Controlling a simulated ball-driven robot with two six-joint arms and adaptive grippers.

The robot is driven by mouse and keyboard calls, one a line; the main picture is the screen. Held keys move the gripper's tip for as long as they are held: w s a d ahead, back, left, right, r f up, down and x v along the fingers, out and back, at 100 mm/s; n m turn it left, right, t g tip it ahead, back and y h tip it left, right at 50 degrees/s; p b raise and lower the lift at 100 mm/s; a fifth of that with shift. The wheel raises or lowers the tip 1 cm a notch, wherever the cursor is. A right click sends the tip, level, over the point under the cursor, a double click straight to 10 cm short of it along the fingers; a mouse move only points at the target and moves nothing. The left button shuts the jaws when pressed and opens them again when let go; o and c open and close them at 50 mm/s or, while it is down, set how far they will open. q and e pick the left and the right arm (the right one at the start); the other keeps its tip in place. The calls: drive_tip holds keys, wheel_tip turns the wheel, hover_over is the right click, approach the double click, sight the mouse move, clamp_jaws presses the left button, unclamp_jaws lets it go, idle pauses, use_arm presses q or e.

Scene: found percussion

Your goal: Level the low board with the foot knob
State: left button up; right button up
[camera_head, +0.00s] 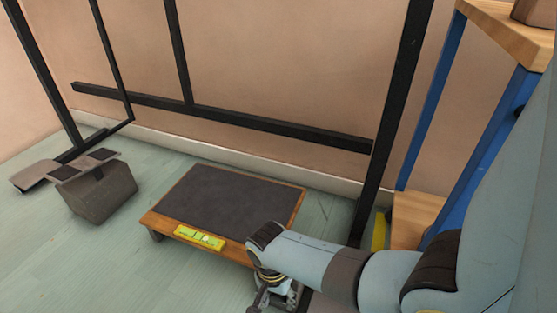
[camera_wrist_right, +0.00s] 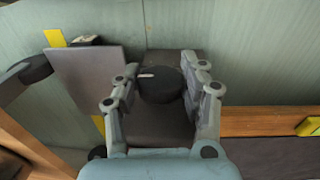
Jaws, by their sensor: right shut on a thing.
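The low board (camera_head: 235,198) has a dark top and a wooden rim and stands low on the floor. A yellow-green spirit level (camera_head: 200,238) lies along its front edge; its bubble is too small to read. My right gripper (camera_head: 272,298) is at the board's near right corner. In the right wrist view my right gripper (camera_wrist_right: 160,92) has its fingers on both sides of a round black knob (camera_wrist_right: 160,86) with a pale mark, and is shut on it. The board's wooden edge (camera_wrist_right: 262,121) is to the right there. My left gripper is not in view.
A grey box-shaped object (camera_head: 98,192) with a pedal-like plate (camera_head: 35,174) is on the floor at left. A black metal frame (camera_head: 230,120) stands behind the board. A blue-legged wooden shelf (camera_head: 418,215) is at right. Floor in front left is clear.

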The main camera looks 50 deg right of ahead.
drive_tip(key=shift+w+g, duration=0.15)
drive_tip(key=shift+g, duration=0.45)
drive_tip(key=shift+f+g+h+b, duration=0.15)
drive_tip(key=shift+g+h+b, duration=0.15)
drive_tip(key=shift+g+h, duration=0.4)
drive_tip(key=shift+g+b, duration=0.35)
drive_tip(key=shift+g, duration=0.25)
drive_tip(key=shift+g+h+b, duration=0.3)
drive_tip(key=shift+g+b, duration=0.1)
drive_tip(key=shift+g, duration=0.1)
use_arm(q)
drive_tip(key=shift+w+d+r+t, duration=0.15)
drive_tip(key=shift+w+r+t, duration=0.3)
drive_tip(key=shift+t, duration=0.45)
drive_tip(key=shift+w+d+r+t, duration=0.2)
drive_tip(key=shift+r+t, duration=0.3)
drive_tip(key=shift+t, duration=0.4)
use_arm(e)
drive_tip(key=o, duration=1.2)
